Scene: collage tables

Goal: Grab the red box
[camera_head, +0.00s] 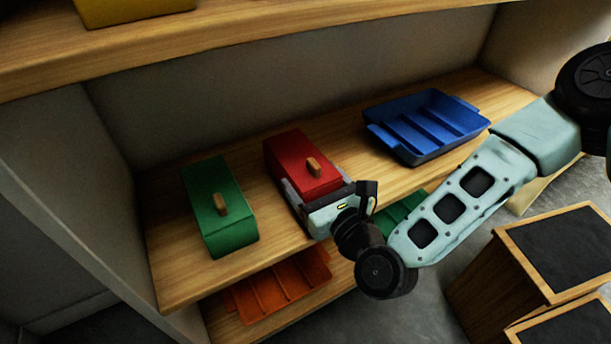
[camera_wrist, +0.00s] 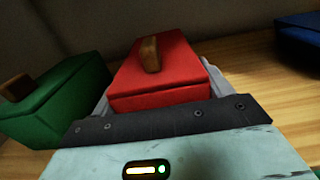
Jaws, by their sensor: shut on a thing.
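The red box (camera_head: 297,157) has a small wooden handle on top and stands on the middle wooden shelf, between a green box and a blue tray. My gripper (camera_head: 293,187) reaches in from the right front, its fingers along both sides of the red box, shut on it. In the wrist view the red box (camera_wrist: 162,75) sits straight ahead between the fingers, its handle upright. The finger tips are mostly hidden by the box. I cannot tell whether the box is lifted off the shelf.
The green box (camera_head: 230,232) with a wooden handle stands close on the left. The blue tray (camera_head: 428,155) lies at the right on the same shelf (camera_head: 180,285). An orange tray (camera_head: 275,298) and a green tray are on the shelf below. Dark-topped wooden boxes (camera_head: 560,250) stand at lower right.

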